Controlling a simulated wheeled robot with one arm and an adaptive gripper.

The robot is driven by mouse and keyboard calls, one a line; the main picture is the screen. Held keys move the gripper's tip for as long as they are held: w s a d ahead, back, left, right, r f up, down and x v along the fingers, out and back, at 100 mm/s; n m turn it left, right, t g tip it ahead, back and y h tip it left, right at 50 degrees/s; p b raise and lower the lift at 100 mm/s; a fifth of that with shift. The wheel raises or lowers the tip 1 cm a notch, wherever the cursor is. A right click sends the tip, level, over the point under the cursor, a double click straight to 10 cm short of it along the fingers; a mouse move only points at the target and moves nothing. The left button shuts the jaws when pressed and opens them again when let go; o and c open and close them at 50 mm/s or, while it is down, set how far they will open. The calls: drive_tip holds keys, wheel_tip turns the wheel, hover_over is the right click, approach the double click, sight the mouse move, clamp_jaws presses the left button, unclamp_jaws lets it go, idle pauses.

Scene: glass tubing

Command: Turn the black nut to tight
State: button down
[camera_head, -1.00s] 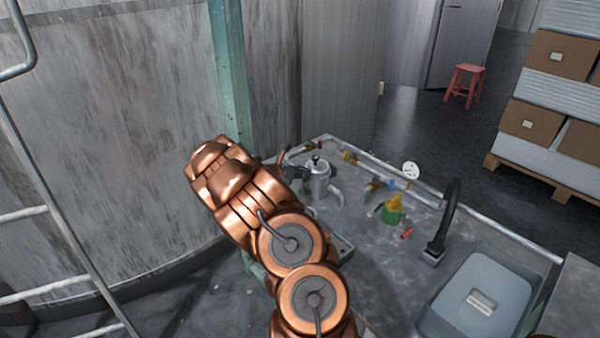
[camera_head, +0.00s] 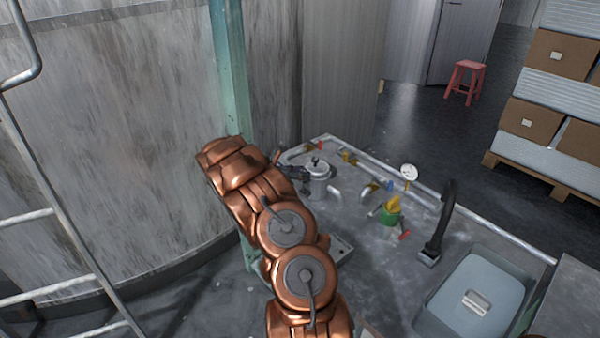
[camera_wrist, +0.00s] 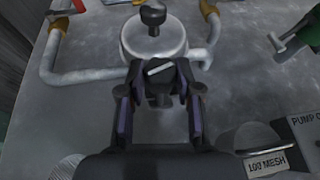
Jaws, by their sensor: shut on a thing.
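The black nut (camera_wrist: 160,69) carries a pale line and sits at the near side of a round metal vessel (camera_wrist: 150,40), facing my wrist. My gripper (camera_wrist: 160,76) has its two dark fingers closed on the nut from left and right. A separate black knob (camera_wrist: 153,14) stands on top of the vessel. In the head view, my gripper (camera_head: 299,174) reaches the left side of the vessel (camera_head: 318,184); my arm and fingers hide the nut there.
Pipes with coloured valve handles (camera_head: 350,159), a round gauge (camera_head: 409,172) and a green and yellow fitting (camera_head: 391,211) stand right of the vessel. A black tap (camera_head: 441,225) and a grey basin (camera_head: 475,300) are further right. A green post (camera_head: 229,75) rises behind my arm.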

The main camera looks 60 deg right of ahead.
drive_tip(key=shift+w+r, duration=0.1)
drive_tip(key=shift+w, duration=0.05)
drive_tip(key=c, duration=1.1)
unclamp_jaws()
drive_tip(key=o, duration=0.3)
drive_tip(key=shift+o, duration=0.2)
drive_tip(key=v, duration=1.1)
drive_tip(key=shift+a, duration=0.4)
drive_tip(key=shift+w, duration=0.1)
